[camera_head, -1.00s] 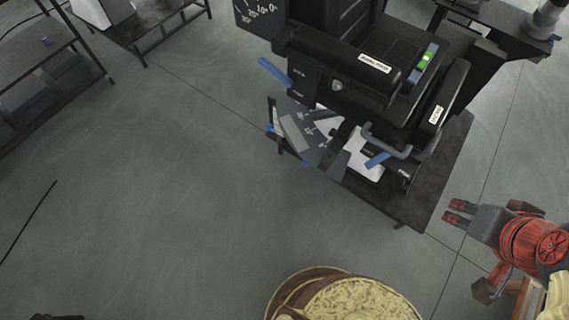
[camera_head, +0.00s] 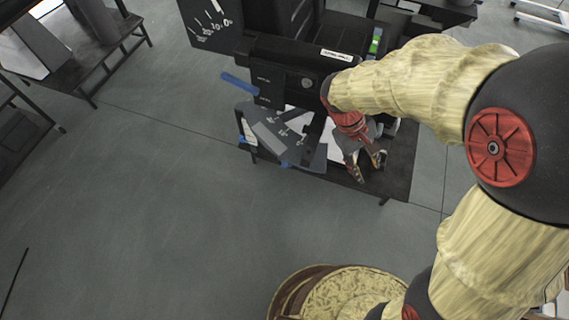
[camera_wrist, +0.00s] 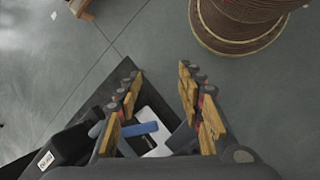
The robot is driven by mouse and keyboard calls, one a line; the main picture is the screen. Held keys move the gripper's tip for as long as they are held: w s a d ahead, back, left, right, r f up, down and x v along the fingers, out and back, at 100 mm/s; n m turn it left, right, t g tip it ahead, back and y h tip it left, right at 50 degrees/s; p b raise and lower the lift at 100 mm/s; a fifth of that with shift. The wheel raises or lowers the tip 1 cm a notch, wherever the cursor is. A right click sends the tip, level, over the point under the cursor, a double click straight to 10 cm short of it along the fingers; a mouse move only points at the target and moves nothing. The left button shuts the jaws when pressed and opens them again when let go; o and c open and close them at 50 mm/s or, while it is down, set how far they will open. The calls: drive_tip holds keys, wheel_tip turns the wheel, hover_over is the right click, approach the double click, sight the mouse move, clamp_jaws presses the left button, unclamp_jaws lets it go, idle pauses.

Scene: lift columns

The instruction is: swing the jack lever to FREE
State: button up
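The black lift column unit (camera_head: 275,62) stands on a dark table in the head view. A blue lever (camera_head: 240,84) sticks out at its upper left. Below it is a grey fan-shaped plate (camera_head: 268,132) with white markings, too small to read. My gripper (camera_head: 366,165) is at the unit's lower right, fingers pointing down toward the table's front edge. It is open. The wrist view shows another blue lever (camera_wrist: 140,129) beside the left finger, partly between the fingers; contact cannot be told. My arm hides this lever in the head view. I cannot read which lever position is FREE.
The dark table top (camera_head: 395,175) shows bare at its right corner. A black panel with a white scale (camera_head: 210,22) stands at the upper left. More dark tables (camera_head: 110,45) stand at the far left. The grey floor (camera_head: 150,200) in front is clear.

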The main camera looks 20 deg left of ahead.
drive_tip(key=a+f+n+h, duration=0.2)
drive_tip(key=a+f+n, duration=0.15)
drive_tip(key=f, duration=0.55)
drive_tip(key=n+t+y+p, duration=0.2)
drive_tip(key=n+t+y, duration=0.4)
drive_tip(key=n+t, duration=1.5)
approach(285, 164)
drive_tip(key=shift+w+r+n+g, duration=0.85)
drive_tip(key=shift+w+r+g, duration=0.1)
drive_tip(key=shift+w+g, duration=0.25)
drive_tip(key=shift+w+a+b, duration=0.1)
drive_tip(key=shift+w+b, duration=0.1)
drive_tip(key=shift+b, duration=0.15)
drive_tip(key=w, duration=0.2)
drive_tip(key=w+b, duration=0.1)
drive_tip(key=w, duration=0.1)
drive_tip(key=w+b, duration=0.1)
drive_tip(key=w, duration=0.2)
drive_tip(key=shift+w+d, duration=0.1)
drive_tip(key=shift+d, duration=0.2)
drive_tip(key=shift+c, duration=0.9)
drive_tip(key=c, duration=0.7)
